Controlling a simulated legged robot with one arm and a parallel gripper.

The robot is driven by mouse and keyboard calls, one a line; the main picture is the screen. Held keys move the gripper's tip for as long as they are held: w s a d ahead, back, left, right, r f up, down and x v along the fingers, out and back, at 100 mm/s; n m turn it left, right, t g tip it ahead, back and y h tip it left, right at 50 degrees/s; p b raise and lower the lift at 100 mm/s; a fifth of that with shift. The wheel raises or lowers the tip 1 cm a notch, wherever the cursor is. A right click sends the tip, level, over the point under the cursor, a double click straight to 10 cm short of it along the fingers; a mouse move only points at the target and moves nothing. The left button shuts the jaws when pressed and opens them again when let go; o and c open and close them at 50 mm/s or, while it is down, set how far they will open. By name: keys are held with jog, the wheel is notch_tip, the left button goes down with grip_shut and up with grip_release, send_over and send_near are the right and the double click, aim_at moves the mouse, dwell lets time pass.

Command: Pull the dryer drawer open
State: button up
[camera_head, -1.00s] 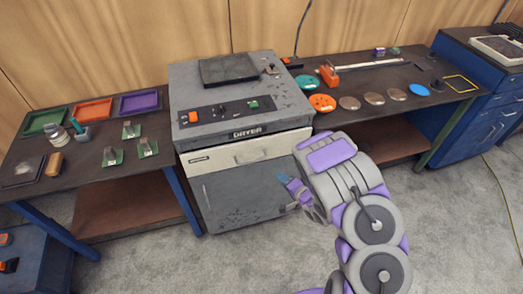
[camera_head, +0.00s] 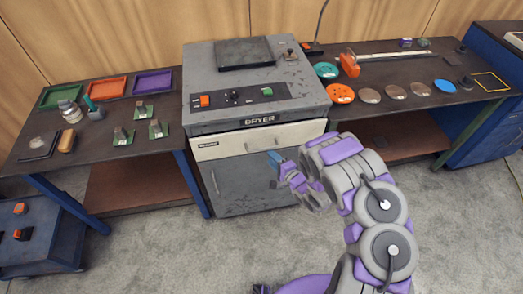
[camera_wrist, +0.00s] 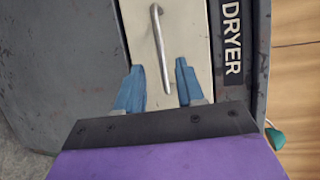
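The grey dryer (camera_head: 255,85) stands in the middle with its name printed on the front. Its cream drawer front (camera_head: 225,147) is below the name and looks shut. The drawer's metal bar handle (camera_wrist: 160,48) shows in the wrist view, where the drawer front (camera_wrist: 190,20) appears turned on its side. My gripper (camera_head: 275,160) is in front of the drawer. In the wrist view its two blue fingers (camera_wrist: 158,85) are apart, one on each side of the handle's near end. I cannot tell whether they touch it. Nothing is held.
A left bench (camera_head: 95,155) holds coloured trays and small green boards. A right bench (camera_head: 390,115) holds several discs and an orange tool. A grey lower door (camera_head: 235,185) is under the drawer. The carpet (camera_head: 170,250) in front is clear.

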aim_at(261, 149)
jog(key=b+x, duration=0.1)
jog(key=x, duration=0.7)
jog(key=shift+a+f+b, duration=0.1)
jog(key=shift+a+b, duration=0.15)
jog(key=shift+b, duration=0.1)
jog(key=shift+d, duration=0.35)
jog(key=shift+a, duration=0.3)
jog(key=c, duration=0.7)
grip_shut()
jog(key=shift+d, duration=0.1)
